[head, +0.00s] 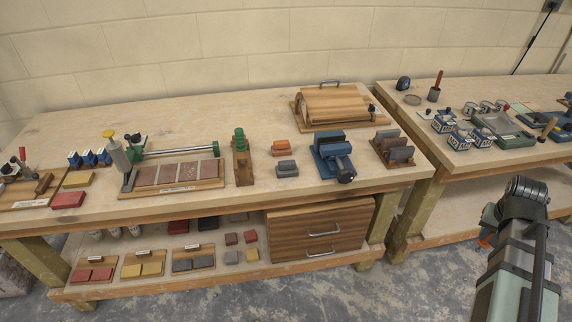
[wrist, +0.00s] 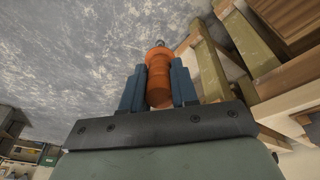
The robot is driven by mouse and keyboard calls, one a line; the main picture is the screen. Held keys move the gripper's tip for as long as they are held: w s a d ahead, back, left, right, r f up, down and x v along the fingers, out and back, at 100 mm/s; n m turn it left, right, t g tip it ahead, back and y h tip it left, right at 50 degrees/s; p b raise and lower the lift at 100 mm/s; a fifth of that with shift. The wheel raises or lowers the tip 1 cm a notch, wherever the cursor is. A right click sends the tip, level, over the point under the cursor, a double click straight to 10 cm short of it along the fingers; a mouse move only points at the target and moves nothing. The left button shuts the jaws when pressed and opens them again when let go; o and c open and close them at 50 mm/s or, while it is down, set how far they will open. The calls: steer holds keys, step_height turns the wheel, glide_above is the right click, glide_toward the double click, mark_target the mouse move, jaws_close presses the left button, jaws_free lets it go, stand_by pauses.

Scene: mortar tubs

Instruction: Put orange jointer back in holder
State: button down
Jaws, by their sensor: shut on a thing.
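In the wrist view my gripper (wrist: 158,76) is shut on the orange jointer (wrist: 158,86), with one blue finger on each side of its rounded orange handle. A grey metal tip shows beyond the handle; the rest of the tool is hidden. In the head view a small orange patch of the jointer (head: 484,241) shows beside my arm, in front of the benches. An upright wooden stand (head: 243,170) with a green-handled piece in it stands mid-bench; it may be the holder, but I cannot tell for sure.
The left bench holds a brown tile tray (head: 180,174), a blue vise (head: 333,158), a slotted rack (head: 392,150) and a wooden roll-top box (head: 337,105). Drawers (head: 318,229) sit beneath. The right bench carries several tins and a green tray (head: 502,128). Concrete floor lies open in front.

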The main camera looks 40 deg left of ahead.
steer(key=w+a+r+n, duration=0.1)
steer(key=a+r+n, duration=0.15)
steer(key=a, duration=0.95)
steer(key=a+r+n+g+y, duration=0.15)
steer(key=a+r, duration=0.25)
steer(key=a, duration=0.9)
steer(key=w+a+r+n, duration=0.1)
steer(key=a+r+n, duration=0.15)
steer(key=a, duration=0.95)
steer(key=s+a+r+n, duration=0.1)
steer(key=s+a+r, duration=0.3)
steer(key=s+a, duration=0.3)
steer(key=s+a+r+n+g, duration=0.1)
steer(key=s+a+r, duration=0.3)
steer(key=a, duration=1.1)
steer(key=s+a+r+n, duration=0.3)
steer(key=s+a+r, duration=0.1)
steer(key=s+a, duration=0.5)
steer(key=shift+s+a+h, duration=0.35)
steer(key=shift+a, duration=0.65)
steer(key=shift+n, duration=0.25)
steer(key=shift+f, duration=2)
steer(key=shift+f, duration=0.15)
steer(key=shift+f, duration=1.6)
